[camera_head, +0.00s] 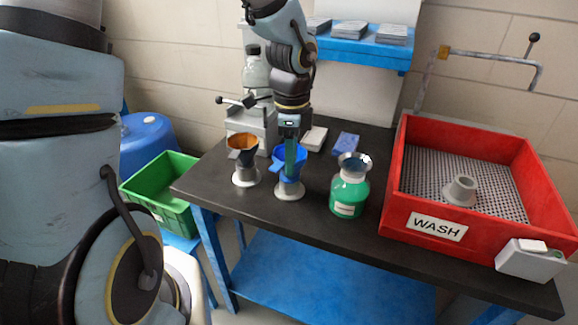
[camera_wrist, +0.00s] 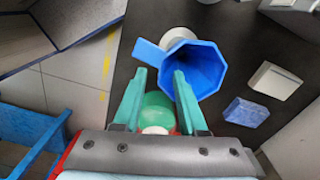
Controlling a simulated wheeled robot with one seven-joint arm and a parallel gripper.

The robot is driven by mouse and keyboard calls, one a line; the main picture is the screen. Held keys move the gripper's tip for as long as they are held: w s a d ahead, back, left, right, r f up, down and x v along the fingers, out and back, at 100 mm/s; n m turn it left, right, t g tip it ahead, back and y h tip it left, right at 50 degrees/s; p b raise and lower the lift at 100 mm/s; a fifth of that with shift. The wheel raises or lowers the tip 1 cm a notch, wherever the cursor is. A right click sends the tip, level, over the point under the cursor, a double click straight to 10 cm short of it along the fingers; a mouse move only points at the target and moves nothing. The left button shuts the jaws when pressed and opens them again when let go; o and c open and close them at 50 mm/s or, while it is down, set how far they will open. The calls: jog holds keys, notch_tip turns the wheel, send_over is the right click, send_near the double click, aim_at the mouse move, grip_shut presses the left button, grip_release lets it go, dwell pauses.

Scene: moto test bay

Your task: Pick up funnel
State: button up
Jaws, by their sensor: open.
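A blue funnel (camera_head: 283,154) with a side tab sits upright in a grey stand (camera_head: 289,191) on the dark bench. It also shows in the wrist view (camera_wrist: 207,68), mouth facing the camera, its tab pointing left. My gripper (camera_head: 290,168) is above and at this funnel. In the wrist view my gripper (camera_wrist: 160,74) is open, its two teal fingers apart and nothing held. The right fingertip overlaps the funnel's near rim; the left one is just below the tab. Whether either touches is unclear.
An orange funnel (camera_head: 243,142) stands to the left. The red WASH tub (camera_head: 391,232) fills the right end. A blue block (camera_head: 346,143) and a white block (camera_head: 314,138) lie behind.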

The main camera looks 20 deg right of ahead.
jog(key=shift+c, duration=0.3)
grip_shut()
dwell(1.0)
